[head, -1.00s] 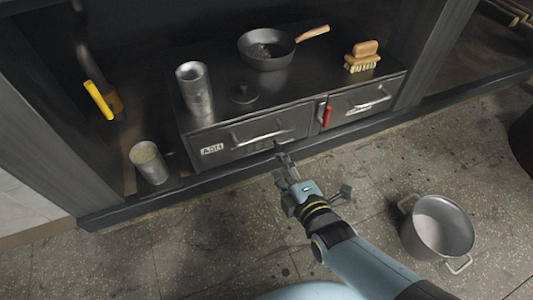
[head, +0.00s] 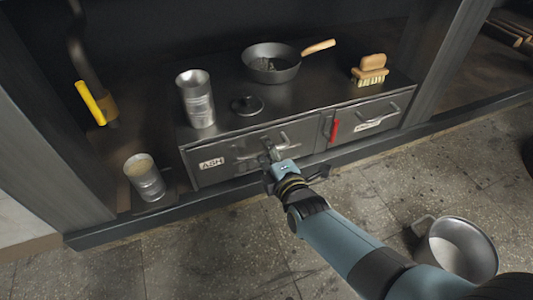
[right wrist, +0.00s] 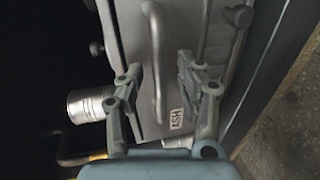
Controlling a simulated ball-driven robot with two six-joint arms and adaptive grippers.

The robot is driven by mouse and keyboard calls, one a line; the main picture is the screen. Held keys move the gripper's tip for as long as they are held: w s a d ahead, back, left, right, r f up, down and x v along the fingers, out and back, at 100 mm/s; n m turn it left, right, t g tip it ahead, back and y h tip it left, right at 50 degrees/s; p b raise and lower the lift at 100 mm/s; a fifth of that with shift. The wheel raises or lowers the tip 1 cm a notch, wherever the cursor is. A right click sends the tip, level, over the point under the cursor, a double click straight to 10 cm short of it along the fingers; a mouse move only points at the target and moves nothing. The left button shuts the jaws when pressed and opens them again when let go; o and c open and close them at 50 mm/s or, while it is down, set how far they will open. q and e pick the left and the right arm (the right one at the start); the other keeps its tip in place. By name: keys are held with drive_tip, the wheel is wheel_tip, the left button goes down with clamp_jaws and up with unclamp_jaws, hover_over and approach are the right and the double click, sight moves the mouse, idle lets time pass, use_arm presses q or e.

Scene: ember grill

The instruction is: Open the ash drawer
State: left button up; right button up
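The ash drawer (head: 225,172) is the left drawer of the dark metal unit, with an "ASH" label (head: 212,163) on its front. It looks shut, its front about level with the unit. Its bar handle (head: 245,155) runs across the front; it also shows in the right wrist view (right wrist: 156,70). My right gripper (head: 271,154) is in front of the drawer at the handle. In the right wrist view my right gripper (right wrist: 160,72) is open, with one finger on each side of the handle bar and gaps between. My left gripper is not in view.
A second drawer (head: 362,119) with a red lever (head: 333,130) is to the right. On top stand a tall can (head: 196,100), a lid (head: 247,105), a pan (head: 271,66) and a brush (head: 370,70). A pot (head: 455,248) stands on the floor at right.

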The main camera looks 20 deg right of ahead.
drive_tip(key=shift+w, duration=0.3)
clamp_jaws()
idle(0.6)
